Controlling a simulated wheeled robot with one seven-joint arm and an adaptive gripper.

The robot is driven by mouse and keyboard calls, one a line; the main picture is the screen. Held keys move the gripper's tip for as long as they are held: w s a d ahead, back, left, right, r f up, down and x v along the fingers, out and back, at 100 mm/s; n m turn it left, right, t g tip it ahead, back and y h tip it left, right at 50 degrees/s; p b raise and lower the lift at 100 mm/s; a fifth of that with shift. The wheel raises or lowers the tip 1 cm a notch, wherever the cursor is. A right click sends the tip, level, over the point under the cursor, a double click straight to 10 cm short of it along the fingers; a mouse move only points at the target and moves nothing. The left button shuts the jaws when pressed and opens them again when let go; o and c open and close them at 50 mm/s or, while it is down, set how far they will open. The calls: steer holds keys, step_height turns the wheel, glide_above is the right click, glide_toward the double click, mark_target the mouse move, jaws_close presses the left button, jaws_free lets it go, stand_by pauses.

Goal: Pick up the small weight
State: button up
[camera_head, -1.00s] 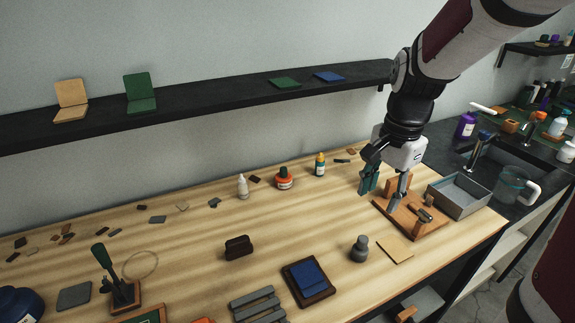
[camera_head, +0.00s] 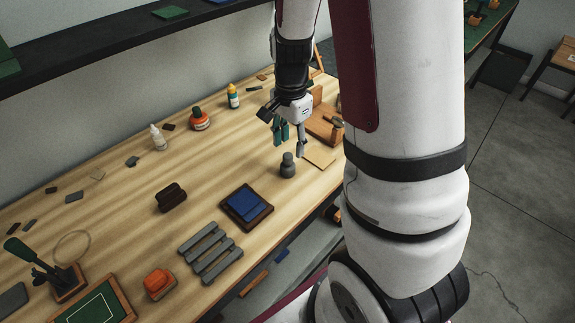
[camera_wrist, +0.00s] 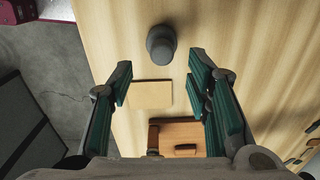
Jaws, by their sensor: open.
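The small weight (camera_head: 288,166) is a dark grey cylinder with a narrower knob on top. It stands upright on the wooden table, left of a thin tan square. In the wrist view the weight (camera_wrist: 161,44) is at the top centre, beyond the fingertips. My gripper (camera_head: 290,140) is open and empty, pointing down above the table, just behind the weight and not touching it. In the wrist view the two green-padded fingers of my gripper (camera_wrist: 160,85) are spread wide, with the tan square (camera_wrist: 150,95) showing between them.
A wooden fixture (camera_head: 322,125) stands right behind my gripper. A blue pad in a dark tray (camera_head: 262,216), a grey slatted rack (camera_head: 226,268) and a dark brown block (camera_head: 171,197) lie to the left. Bottles stand at the back. Bare table surrounds the weight's left side.

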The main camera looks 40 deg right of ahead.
mark_target(288, 155)
steer(key=f, duration=0.4)
steer(key=shift+a+f, duration=0.35)
steer(key=shift+f, duration=0.05)
jaws_close()
